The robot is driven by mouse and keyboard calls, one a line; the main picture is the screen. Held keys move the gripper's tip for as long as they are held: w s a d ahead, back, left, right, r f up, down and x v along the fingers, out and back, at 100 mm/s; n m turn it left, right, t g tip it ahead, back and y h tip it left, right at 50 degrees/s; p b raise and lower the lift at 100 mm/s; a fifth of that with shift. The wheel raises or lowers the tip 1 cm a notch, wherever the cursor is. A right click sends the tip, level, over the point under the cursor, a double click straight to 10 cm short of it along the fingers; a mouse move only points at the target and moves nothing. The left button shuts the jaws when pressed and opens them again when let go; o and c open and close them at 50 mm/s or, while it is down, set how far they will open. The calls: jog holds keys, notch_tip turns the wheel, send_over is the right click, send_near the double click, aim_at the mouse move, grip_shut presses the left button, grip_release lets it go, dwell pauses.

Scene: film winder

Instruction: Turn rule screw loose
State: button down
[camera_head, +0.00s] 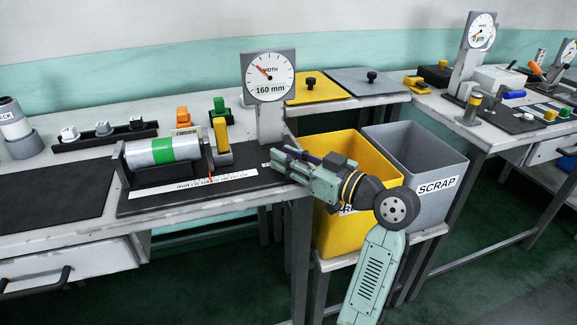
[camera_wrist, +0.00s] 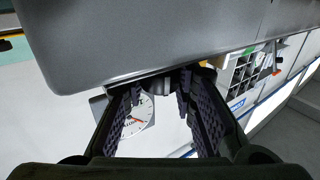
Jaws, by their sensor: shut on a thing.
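The white rule (camera_head: 215,188) lies on the dark mat of the winder station, with an orange pointer (camera_head: 210,179) on it. My gripper (camera_head: 274,160) is at the right end of the rule, low beside the gauge post. In the wrist view the fingers (camera_wrist: 163,84) are closed in on a small grey knob (camera_wrist: 155,86), which I take for the rule screw. The knob is mostly hidden by the fingers and by a large grey surface above. In the head view the screw is hidden by my gripper. Whether it is loose cannot be seen.
The width gauge (camera_head: 269,76) reads 160 mm.

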jog(key=n+g+y+b, duration=0.1)
jog(key=n+g, duration=0.1)
jog(key=g, duration=0.1)
jog(key=n+g+y+b, duration=0.1)
jog(key=n+g+y, duration=0.1)
jog(key=g, duration=0.1)
jog(key=shift+f+n+g+b, duration=0.15)
jog(key=shift+n+g+b, duration=0.15)
jog(key=shift+g, duration=0.1)
jog(key=n+g+y+b, duration=0.1)
jog(key=n+g, duration=0.3)
jog(key=g, duration=0.2)
jog(key=shift+n+g, duration=0.4)
jog(key=shift+g, duration=0.2)
jog(key=c, duration=1.3)
grip_release()
jog(key=w+d, duration=0.1)
jog(key=d, duration=1.1)
jog(key=shift+w, duration=0.3)
jog(key=shift+a, duration=0.1)
